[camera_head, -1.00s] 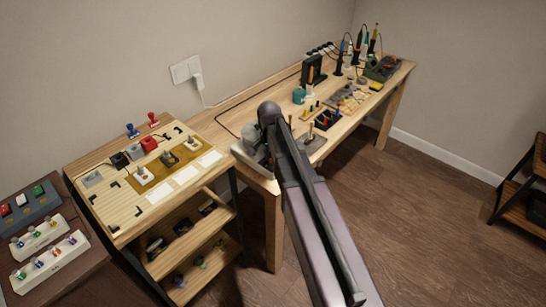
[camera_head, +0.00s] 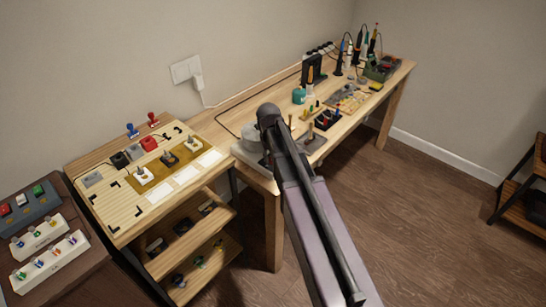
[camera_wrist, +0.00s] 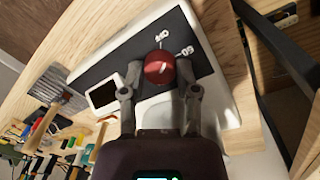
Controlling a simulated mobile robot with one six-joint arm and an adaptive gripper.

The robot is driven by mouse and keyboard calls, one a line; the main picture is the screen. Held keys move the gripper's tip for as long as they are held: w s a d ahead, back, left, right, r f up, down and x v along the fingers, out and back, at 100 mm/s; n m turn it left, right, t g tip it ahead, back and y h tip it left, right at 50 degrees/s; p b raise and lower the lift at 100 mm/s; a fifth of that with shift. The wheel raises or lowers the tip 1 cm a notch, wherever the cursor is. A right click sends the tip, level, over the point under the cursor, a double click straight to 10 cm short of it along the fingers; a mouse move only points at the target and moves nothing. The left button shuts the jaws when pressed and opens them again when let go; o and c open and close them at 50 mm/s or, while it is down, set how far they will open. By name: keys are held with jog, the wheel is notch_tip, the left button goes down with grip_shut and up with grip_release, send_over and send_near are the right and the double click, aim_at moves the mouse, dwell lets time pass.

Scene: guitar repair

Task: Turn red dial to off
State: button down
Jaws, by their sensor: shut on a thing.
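A round red dial (camera_wrist: 158,66) is in the wrist view, on the dark panel of a white device (camera_wrist: 222,92). My gripper (camera_wrist: 160,76) has one finger on each side of the dial and is shut on it. In the head view the white device (camera_head: 246,157) is at the near end of the long bench. My arm hides most of it, and the dial cannot be seen there. The dial's setting cannot be read.
The long wooden bench (camera_head: 226,126) carries a teal jar (camera_head: 299,95) and several tools farther back. A lower wooden stand (camera_head: 122,212) with stamps and switches is on the left. A metal brush-like tool (camera_wrist: 60,88) lies left of the device in the wrist view.

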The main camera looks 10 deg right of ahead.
jog(key=n, duration=0.4)
jog(key=shift+w, duration=0.15)
dwell(0.4)
jog(key=shift+c, duration=1.7)
grip_release()
jog(key=s+r+m+p, duration=0.2)
jog(key=s+r+p, duration=0.2)
jog(key=s, duration=0.4)
jog(key=s+r+m+p, duration=0.2)
jog(key=s+r+p, duration=0.2)
jog(key=s, duration=0.4)
jog(key=shift+s+d+m+y, duration=0.25)
jog(key=shift+s+m+y, duration=0.1)
jog(key=shift+m+y, duration=0.05)
jog(key=shift+r, duration=0.1)
